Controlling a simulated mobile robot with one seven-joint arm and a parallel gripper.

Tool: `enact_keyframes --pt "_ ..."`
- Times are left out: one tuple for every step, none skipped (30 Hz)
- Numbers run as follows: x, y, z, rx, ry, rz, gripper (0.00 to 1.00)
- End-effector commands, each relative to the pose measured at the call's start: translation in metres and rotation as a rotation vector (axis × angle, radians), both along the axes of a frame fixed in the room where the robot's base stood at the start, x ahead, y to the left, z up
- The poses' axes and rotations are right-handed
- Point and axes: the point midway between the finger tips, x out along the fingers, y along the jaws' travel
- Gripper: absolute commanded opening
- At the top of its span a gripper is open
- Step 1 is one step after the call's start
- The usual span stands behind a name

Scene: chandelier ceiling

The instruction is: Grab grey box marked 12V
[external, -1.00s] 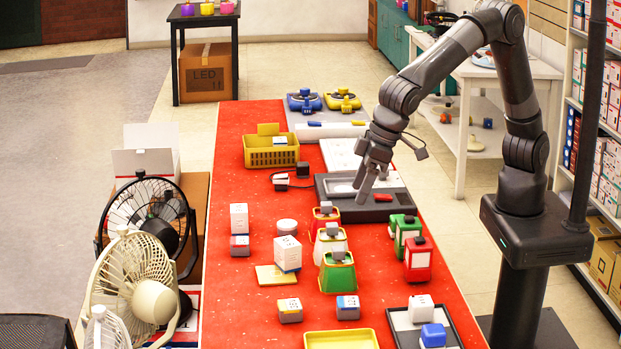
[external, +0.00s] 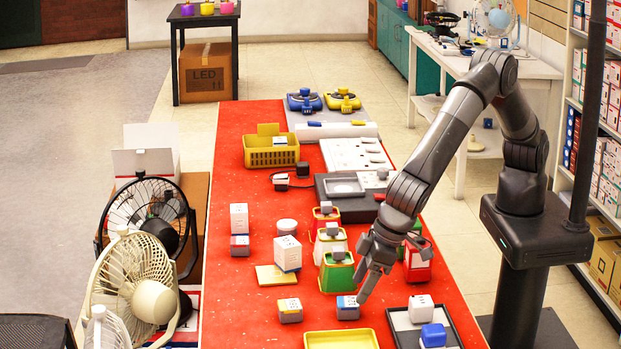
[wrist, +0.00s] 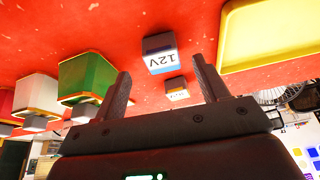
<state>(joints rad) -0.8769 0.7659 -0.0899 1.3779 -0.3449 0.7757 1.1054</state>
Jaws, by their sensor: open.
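The grey box marked 12V (wrist: 160,54) shows upside down in the wrist view, with a white and blue label, just beyond and between my open fingertips. In the external view the small grey box with a blue-edged label (external: 348,308) sits on the red table, just below and left of my gripper (external: 366,287). My gripper (wrist: 164,84) is open and empty. A second small grey box (external: 290,311), with an orange-edged label, stands to the left; a similar one (wrist: 177,90) shows farther off in the wrist view.
A dark tray (external: 398,342) with a white box and a blue box lies to the right. The red table is bare between the two grey boxes.

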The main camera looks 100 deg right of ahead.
Motion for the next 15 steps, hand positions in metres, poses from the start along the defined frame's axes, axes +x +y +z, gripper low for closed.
enact_keyframes --pt "0.001 0.0 -0.003 0.0 0.0 0.0 0.67" --pt "0.001 0.0 -0.005 0.0 0.0 0.0 0.67" --pt "0.002 0.0 -0.008 -0.001 0.001 0.0 0.67" --pt "0.003 0.0 -0.012 -0.002 0.002 0.0 0.67" --pt "0.004 0.0 -0.016 -0.002 0.002 0.0 0.67" --pt "0.005 0.001 -0.022 -0.001 0.002 0.001 0.67" --pt "0.006 0.001 -0.027 -0.001 0.002 0.001 0.67" --pt "0.007 0.001 -0.032 -0.001 0.002 0.001 0.67" --pt "0.01 0.001 -0.037 -0.002 0.002 0.0 0.67" --pt "0.011 0.001 -0.041 -0.001 0.002 0.001 0.67" --pt "0.013 0.001 -0.044 0.0 0.001 0.0 0.67" --pt "0.015 0.001 -0.048 0.0 0.001 0.001 0.67" --pt "0.015 0.001 -0.049 0.001 0.0 0.001 0.67" --pt "0.016 0.001 -0.05 0.001 0.0 0.001 0.67" --pt "0.016 0.001 -0.05 0.002 0.0 0.001 0.67"
